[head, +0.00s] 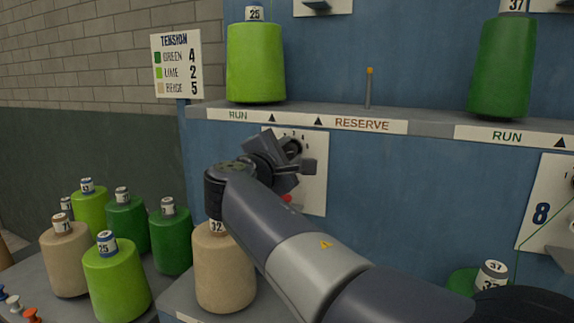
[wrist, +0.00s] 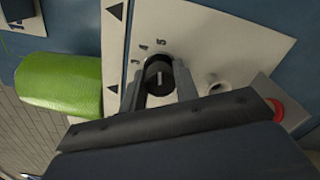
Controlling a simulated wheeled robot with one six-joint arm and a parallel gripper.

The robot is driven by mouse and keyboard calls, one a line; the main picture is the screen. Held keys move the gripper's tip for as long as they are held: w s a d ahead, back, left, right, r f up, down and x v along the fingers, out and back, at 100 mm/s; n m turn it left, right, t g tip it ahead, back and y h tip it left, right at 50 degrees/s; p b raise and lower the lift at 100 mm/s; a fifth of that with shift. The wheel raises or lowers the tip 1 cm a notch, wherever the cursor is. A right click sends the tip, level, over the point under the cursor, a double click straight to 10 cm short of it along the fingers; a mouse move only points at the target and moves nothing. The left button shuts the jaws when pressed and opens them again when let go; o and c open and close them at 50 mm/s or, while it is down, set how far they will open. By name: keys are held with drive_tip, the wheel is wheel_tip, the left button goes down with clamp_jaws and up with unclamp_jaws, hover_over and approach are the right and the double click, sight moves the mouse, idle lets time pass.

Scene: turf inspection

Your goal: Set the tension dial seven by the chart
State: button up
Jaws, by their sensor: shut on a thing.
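The tension dial (wrist: 158,76) is a black knob with a pale mark, on a white plate (head: 316,178). Numbers 3, 4 and 5 show around it in the wrist view; I cannot tell which number the mark points at. My gripper (head: 291,152) is shut on the knob, one finger on each side in the wrist view (wrist: 158,82). The arm covers part of the plate, and no seven is readable on it. The tension chart (head: 177,66) reads green 4, lime 2, beige 5. A lime cone (head: 256,65) labelled 25 stands above RUN, left of the plate.
A shelf (head: 430,121) runs above the dial, with a RESERVE peg (head: 369,88) and a dark green cone (head: 501,65). Several cones, including a beige one (head: 222,270), stand below left. A plate marked 8 (head: 541,213) is at right. A red button (wrist: 275,110) sits near the dial.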

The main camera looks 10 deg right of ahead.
drive_tip(key=shift+m+b, duration=0.45)
drive_tip(key=shift+m, duration=0.15)
drive_tip(key=o, duration=1)
drive_tip(key=shift+a, duration=0.1)
drive_tip(key=v, duration=1)
drive_tip(key=shift+s+a, duration=0.15)
drive_tip(key=shift+s, duration=0.15)
drive_tip(key=shift+w, duration=0.1)
drive_tip(key=x, duration=1)
drive_tip(key=shift+w+d, duration=0.25)
